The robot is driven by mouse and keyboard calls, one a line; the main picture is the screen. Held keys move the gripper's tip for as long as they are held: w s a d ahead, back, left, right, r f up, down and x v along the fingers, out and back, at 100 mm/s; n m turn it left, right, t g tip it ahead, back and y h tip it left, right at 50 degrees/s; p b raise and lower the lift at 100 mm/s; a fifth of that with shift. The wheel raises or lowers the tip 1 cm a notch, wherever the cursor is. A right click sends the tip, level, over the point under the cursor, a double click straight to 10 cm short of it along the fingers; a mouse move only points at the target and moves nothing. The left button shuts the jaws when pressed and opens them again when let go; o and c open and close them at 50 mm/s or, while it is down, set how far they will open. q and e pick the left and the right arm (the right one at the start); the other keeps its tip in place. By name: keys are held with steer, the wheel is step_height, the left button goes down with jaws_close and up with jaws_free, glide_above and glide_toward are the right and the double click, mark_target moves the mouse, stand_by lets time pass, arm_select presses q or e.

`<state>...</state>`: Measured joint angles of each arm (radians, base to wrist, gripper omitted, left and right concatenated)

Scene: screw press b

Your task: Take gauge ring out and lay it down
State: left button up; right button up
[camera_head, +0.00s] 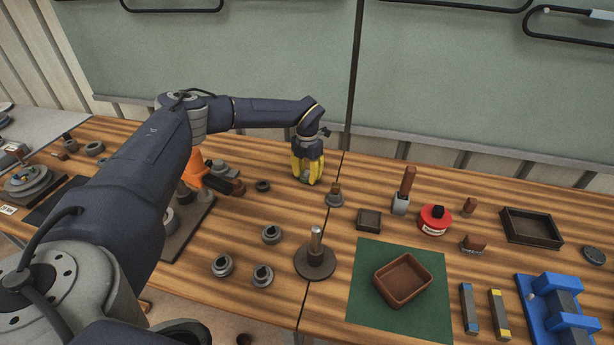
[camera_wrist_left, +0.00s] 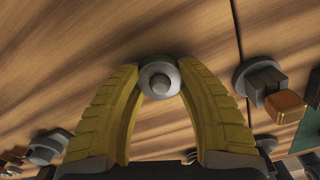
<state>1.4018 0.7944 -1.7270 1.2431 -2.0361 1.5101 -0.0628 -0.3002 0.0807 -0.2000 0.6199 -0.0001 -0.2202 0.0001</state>
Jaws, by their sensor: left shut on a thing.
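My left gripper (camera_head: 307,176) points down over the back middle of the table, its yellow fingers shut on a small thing. In the left wrist view, a grey round piece with a pale rounded knob at its middle (camera_wrist_left: 159,79) sits between the fingertips (camera_wrist_left: 158,70). It looks like the gauge ring, but I cannot tell for sure; the fingers hide it in the head view. An orange press-like frame (camera_head: 196,170) on a dark base (camera_head: 187,241) stands to the left, partly hidden behind my left arm. My right gripper is not in view.
Several grey ring-like pieces (camera_head: 222,265) lie at front centre. A disc with an upright post (camera_head: 315,262) stands beside a green mat (camera_head: 437,322) bearing a brown tray (camera_head: 403,292).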

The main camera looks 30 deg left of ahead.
arm_select(q)
steer(key=shift+r, duration=0.95)
steer(key=shift+r, duration=1.95)
steer(key=shift+d, duration=0.1)
